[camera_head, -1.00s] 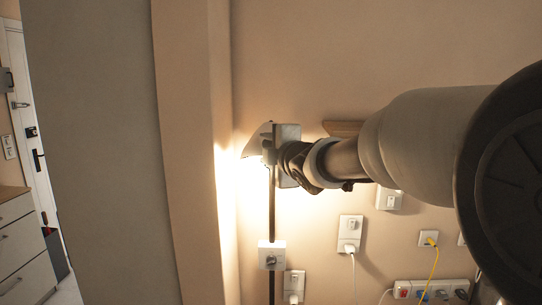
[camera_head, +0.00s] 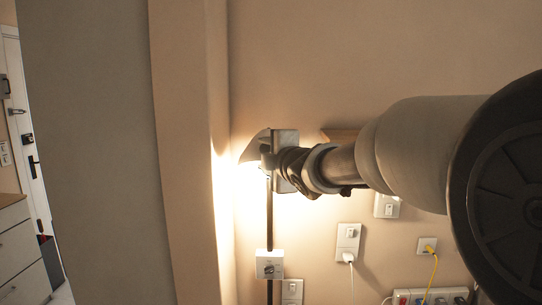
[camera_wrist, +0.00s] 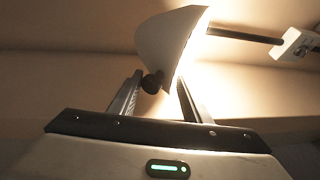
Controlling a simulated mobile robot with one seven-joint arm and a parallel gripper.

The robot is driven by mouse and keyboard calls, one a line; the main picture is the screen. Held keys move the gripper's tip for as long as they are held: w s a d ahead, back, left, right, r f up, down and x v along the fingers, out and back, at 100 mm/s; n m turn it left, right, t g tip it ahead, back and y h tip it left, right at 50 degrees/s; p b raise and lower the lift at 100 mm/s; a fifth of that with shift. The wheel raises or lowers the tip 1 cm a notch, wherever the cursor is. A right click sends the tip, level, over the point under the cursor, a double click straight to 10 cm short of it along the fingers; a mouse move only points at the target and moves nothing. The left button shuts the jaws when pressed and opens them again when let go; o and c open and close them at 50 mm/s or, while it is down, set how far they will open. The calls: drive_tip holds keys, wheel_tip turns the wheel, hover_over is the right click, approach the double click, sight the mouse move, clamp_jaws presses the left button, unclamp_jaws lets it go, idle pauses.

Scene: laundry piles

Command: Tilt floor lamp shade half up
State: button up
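The floor lamp's pale, cone-like shade (camera_head: 254,147) is lit and sits atop a thin dark pole (camera_head: 269,215) by the wall corner. In the wrist view the shade (camera_wrist: 168,38) is at top centre, its bright opening facing right. A dark round knob (camera_wrist: 152,82) sits at its lower edge. My gripper (camera_wrist: 158,78) is open, with one finger on each side of the knob and tips close to the shade. I cannot tell whether either finger touches it. In the head view my gripper (camera_head: 268,150) is at the shade's right side, its fingers partly hidden.
A white box with a dark knob (camera_head: 269,264) is on the pole. Wall switches (camera_head: 347,242), sockets and a power strip (camera_head: 430,297) with cables are at lower right. A grey wall (camera_head: 90,150) stands at left, with a drawer cabinet (camera_head: 20,250) and door beyond.

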drive_tip(key=p+v, duration=0.1)
drive_tip(key=v, duration=1.6)
drive_tip(key=shift+s+p, duration=0.25)
drive_tip(key=shift+p, duration=0.15)
drive_tip(key=s+d+f+m+g+h, duration=0.1)
drive_tip(key=s+d+f+m+h, duration=0.2)
drive_tip(key=d+m, duration=0.25)
drive_tip(key=s+d+f+m+g+h, duration=0.1)
drive_tip(key=s+d+f+m+h, duration=0.1)
drive_tip(key=d+f+m+h, duration=0.3)
drive_tip(key=s+f+m+g+y, duration=0.2)
drive_tip(key=s+f+m+g, duration=0.5)
drive_tip(key=s+f+m, duration=0.4)
drive_tip(key=s, duration=0.5)
drive_tip(key=shift+s+a+g, duration=0.2)
drive_tip(key=shift+s+g, duration=0.1)
drive_tip(key=shift+g, duration=0.1)
drive_tip(key=shift+f, duration=0.1)
